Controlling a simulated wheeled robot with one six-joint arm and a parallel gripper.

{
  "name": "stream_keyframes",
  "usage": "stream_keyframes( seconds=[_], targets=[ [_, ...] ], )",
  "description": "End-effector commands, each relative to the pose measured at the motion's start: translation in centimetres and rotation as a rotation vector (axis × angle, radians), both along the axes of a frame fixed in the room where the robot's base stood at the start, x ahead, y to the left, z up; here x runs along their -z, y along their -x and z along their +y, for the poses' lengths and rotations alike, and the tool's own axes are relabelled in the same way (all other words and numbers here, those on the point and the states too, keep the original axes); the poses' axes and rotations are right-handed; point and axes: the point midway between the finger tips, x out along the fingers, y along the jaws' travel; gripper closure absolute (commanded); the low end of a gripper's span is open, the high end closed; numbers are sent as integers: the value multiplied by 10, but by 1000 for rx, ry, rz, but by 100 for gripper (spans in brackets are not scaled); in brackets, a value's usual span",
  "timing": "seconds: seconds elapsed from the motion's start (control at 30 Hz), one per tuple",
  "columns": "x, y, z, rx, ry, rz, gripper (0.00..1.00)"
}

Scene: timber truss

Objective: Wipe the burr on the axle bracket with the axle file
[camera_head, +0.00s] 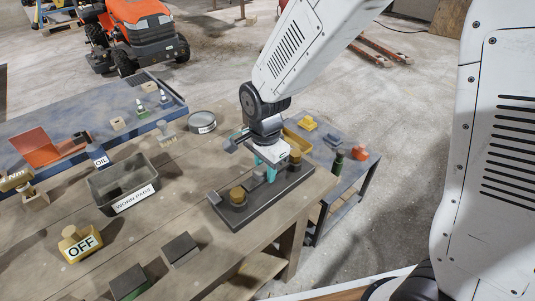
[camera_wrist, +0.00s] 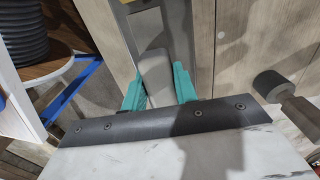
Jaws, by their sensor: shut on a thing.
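My gripper (camera_head: 268,172) has teal fingers and is low over a dark base plate (camera_head: 264,204) at the workbench's right end. Two brass-coloured round pieces stand on this plate, one at the left (camera_head: 238,195) and one at the right (camera_head: 295,156). The plate seems to be the axle bracket's mount. In the wrist view my gripper (camera_wrist: 158,88) is shut on a grey rounded block (camera_wrist: 156,70), probably the handle of the axle file. The arm and fingers partly hide the middle of the plate. I cannot make out the burr or whether the file touches the bracket.
A grey bin labelled WORN PADS (camera_head: 108,190), a yellow OFF block (camera_head: 77,243), a brush (camera_head: 166,134) and a round tin (camera_head: 202,122) are on the wooden bench. Bare bench lies left of the plate.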

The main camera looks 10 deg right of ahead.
Motion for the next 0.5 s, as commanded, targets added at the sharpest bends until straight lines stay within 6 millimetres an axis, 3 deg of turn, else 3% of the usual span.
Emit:
stream_keyframes(
  seconds=[0.5],
  targets=[
    [-43,-2,-7,11,-1,-1,100]
  ],
)
